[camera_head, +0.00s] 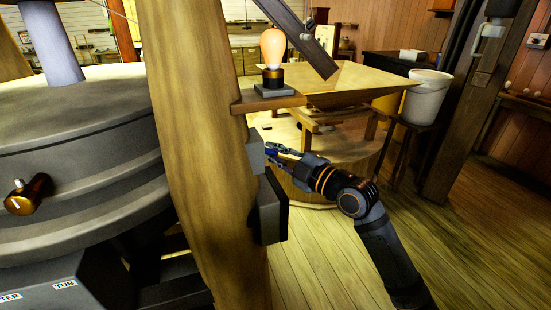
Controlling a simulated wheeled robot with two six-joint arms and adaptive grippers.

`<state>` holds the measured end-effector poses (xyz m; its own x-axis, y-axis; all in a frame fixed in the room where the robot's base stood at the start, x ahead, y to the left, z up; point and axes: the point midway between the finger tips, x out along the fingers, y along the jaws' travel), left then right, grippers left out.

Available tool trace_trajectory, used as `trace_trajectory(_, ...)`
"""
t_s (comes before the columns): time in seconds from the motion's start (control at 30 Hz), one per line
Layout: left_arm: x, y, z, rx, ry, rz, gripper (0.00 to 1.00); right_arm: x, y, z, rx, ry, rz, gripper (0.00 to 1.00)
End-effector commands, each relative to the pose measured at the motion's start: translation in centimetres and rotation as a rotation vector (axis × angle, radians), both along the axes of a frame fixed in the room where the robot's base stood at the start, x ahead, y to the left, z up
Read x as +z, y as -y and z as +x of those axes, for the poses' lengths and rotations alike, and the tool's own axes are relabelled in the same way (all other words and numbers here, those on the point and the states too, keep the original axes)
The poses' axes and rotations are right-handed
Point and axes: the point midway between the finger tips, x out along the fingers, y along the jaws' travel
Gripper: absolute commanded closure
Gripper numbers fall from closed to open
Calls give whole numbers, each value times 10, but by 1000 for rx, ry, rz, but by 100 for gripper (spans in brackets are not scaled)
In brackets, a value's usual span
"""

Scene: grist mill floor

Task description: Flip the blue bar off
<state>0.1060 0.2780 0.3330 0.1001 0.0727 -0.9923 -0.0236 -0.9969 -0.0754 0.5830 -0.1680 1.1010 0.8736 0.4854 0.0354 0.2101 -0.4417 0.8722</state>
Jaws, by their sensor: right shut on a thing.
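The blue bar (271,154) shows as a small patch of blue at the side of a small grey box (255,151) on the thick wooden post. My right gripper (276,152) reaches in from the right and is shut on the blue bar, its fingers covering most of it. Whether the bar is tilted up or down cannot be made out. A bulb (272,47) with a pale orange look stands on a small wooden shelf (268,103) above the box. My left gripper is not in view.
A larger dark box (270,208) juts from the wooden post (205,150) just below my gripper. A big round grey millstone casing (80,150) fills the left. A wooden hopper (360,82) and a white bucket (428,97) stand behind. The floor at right is clear.

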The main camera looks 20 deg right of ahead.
Motion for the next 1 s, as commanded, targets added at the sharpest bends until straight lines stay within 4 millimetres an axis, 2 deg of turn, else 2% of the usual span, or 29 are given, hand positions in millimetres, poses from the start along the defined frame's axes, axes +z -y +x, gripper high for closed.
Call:
trace_trajectory(0.57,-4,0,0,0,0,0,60,-2,-1,0,0,-4,29,100)
trace_trajectory(0.6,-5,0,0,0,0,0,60,-2,-1,0,0,-4,29,84)
trace_trajectory(0.73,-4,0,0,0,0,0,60,-2,0,0,0,-3,29,66)
trace_trajectory(0.77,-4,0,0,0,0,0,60,-2,-1,0,0,-3,29,63)
trace_trajectory(1.0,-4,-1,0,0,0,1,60,-1,0,0,0,-2,29,63)
